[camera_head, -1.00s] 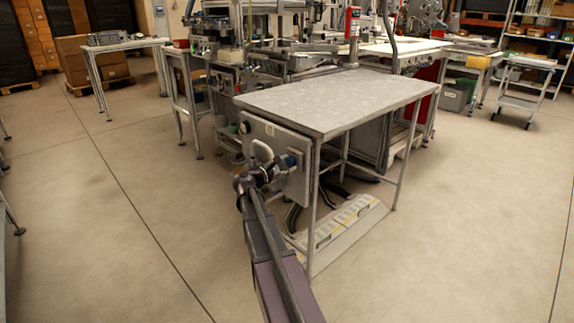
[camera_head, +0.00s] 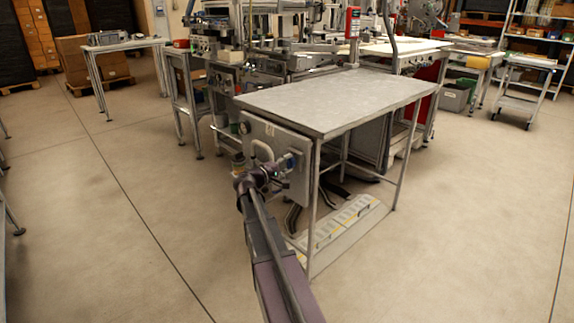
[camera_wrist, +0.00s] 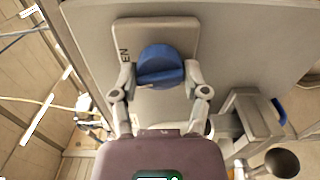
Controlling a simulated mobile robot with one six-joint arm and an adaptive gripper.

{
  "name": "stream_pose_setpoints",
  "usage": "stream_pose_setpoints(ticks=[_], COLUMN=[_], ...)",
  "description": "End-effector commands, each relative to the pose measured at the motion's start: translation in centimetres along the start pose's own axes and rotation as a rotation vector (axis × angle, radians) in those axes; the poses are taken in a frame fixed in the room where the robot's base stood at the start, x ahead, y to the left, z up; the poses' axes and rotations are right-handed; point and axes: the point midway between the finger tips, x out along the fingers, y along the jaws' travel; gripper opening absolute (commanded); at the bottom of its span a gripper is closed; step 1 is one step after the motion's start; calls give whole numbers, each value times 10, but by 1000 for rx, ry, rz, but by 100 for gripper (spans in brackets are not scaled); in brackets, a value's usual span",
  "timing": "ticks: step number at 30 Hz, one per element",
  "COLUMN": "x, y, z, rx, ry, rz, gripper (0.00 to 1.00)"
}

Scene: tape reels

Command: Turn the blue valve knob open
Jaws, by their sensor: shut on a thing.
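The blue valve knob (camera_wrist: 160,66) is on a light plate (camera_wrist: 183,30) on the grey panel (camera_wrist: 240,50) in the wrist view. Part of the word on the plate, "EN", shows to the left of the knob. My gripper (camera_wrist: 160,78) has one finger on each side of the knob and is shut on it. The knob's raised bar lies roughly across the picture, slightly tilted.
A grey handle-like part (camera_wrist: 255,120) with a blue edge is right of my gripper in the wrist view. The table top (camera_head: 330,100) is bare. Open floor (camera_head: 120,220) lies left of the table, with machines behind it.

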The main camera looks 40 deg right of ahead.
Motion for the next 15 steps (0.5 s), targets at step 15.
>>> stream_pose_setpoints(ticks=[15], x=[2], y=[1], z=[0], rx=[240], ry=[-2], rz=[2], gripper=[11])
